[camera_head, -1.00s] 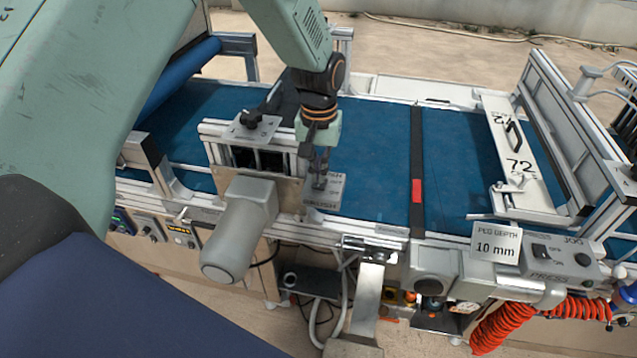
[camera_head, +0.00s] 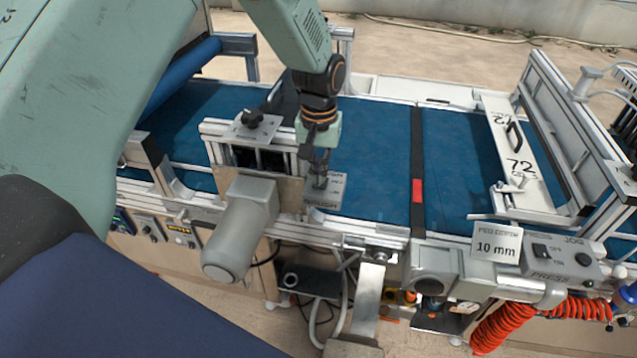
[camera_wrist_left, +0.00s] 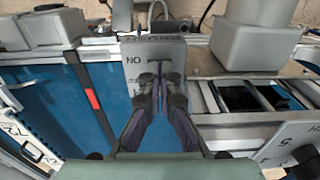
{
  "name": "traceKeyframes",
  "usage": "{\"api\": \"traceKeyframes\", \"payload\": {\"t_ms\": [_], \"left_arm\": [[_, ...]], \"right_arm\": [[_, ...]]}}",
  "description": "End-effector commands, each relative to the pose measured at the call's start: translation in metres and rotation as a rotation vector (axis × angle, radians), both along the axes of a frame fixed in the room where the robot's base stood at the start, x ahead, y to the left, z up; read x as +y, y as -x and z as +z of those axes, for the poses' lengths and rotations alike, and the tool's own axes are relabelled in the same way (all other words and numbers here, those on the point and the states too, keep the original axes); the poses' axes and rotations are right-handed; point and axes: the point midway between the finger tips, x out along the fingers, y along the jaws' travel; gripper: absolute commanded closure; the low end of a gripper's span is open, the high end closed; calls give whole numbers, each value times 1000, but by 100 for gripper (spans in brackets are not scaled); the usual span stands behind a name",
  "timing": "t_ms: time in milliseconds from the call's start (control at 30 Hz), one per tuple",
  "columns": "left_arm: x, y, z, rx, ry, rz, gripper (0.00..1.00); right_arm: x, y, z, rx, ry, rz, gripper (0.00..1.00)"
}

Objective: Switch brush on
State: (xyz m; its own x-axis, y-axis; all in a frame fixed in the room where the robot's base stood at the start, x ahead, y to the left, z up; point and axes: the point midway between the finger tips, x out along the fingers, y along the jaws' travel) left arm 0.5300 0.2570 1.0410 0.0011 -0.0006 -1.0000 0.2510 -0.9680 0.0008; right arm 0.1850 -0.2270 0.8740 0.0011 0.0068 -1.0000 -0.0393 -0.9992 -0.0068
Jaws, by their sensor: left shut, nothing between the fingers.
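The brush switch box (camera_head: 325,190) is a small grey box with lettering, beside the brush housing on the near side of the blue belt. My left gripper (camera_head: 320,182) is shut and empty, pointing down at the box's face. In the wrist view its closed fingertips (camera_wrist_left: 160,78) lie over the middle of the box and cover the switch lever, so its position is hidden. I cannot tell whether the tips touch it. My right gripper is not in view.
The grey motor (camera_head: 240,230) and the brush frame (camera_head: 212,130) stand just left of the box. A press box (camera_head: 560,262) and a "10 mm" plate (camera_head: 497,242) are at the right. The blue belt (camera_head: 375,150) behind is clear.

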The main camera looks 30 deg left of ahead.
Motion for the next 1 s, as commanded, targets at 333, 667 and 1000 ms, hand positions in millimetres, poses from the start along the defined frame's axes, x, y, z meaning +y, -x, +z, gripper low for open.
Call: {"api": "traceKeyframes", "payload": {"t_ms": [333,667,1000], "left_arm": [[0,0,-5,0,0,0,100],[0,0,-9,1,0,0,100],[0,0,-14,0,0,0,100]], "right_arm": [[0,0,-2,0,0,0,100],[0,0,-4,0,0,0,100],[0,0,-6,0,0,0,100]]}}
